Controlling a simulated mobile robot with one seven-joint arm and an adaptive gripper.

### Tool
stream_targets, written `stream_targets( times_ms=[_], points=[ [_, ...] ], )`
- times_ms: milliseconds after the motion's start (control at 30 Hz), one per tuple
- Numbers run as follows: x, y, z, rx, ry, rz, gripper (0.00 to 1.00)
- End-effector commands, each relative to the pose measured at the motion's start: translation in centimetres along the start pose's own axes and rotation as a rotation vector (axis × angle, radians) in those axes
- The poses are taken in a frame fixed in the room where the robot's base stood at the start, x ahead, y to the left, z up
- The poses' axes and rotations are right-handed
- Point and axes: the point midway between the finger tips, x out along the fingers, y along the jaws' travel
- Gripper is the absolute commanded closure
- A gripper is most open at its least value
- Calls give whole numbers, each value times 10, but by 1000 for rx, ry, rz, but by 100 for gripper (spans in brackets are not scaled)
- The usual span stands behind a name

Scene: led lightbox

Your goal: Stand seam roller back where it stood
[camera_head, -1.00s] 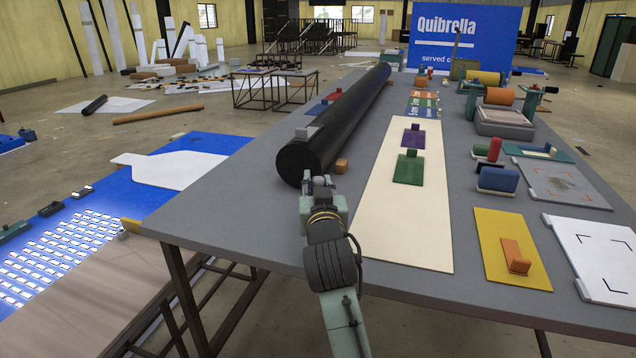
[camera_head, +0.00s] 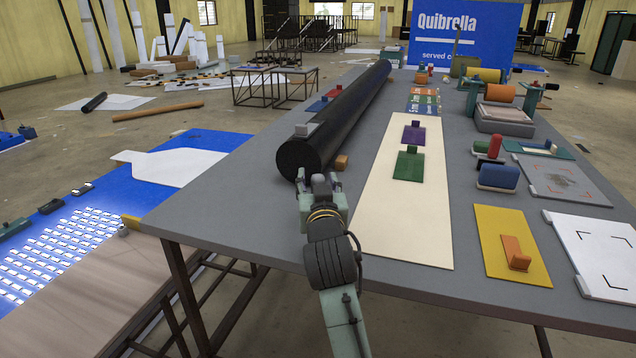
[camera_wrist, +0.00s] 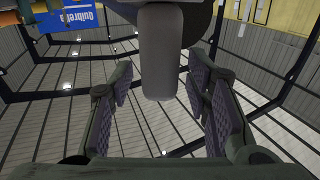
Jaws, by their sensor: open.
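A grey rounded piece (camera_head: 318,182), which I take to be the seam roller's handle, shows between my gripper's fingers in the head view, by the near end of the black roll. In the wrist view it is a grey cylinder (camera_wrist: 160,60) pointing toward the camera, with a dark rounded form behind it. My gripper (camera_head: 319,185) is open around it. In the wrist view the fingers of my gripper (camera_wrist: 162,82) stand on both sides with narrow gaps. The roller's lower part and base are hidden.
The long black roll (camera_head: 345,110) lies just beyond my gripper on the grey table (camera_head: 240,205). A small wooden block (camera_head: 342,162) sits beside it. A cream board (camera_head: 405,225) lies to the right, with a green block (camera_head: 408,164). The table's left edge is close.

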Motion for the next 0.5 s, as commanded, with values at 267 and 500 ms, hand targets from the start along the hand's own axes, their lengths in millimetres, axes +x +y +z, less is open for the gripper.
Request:
stream_targets(
  times_ms=[267,500],
  points=[
    [-37,0,-1,0,4,-1,56],
    [-69,0,-2,1,2,0,56]
  ],
)
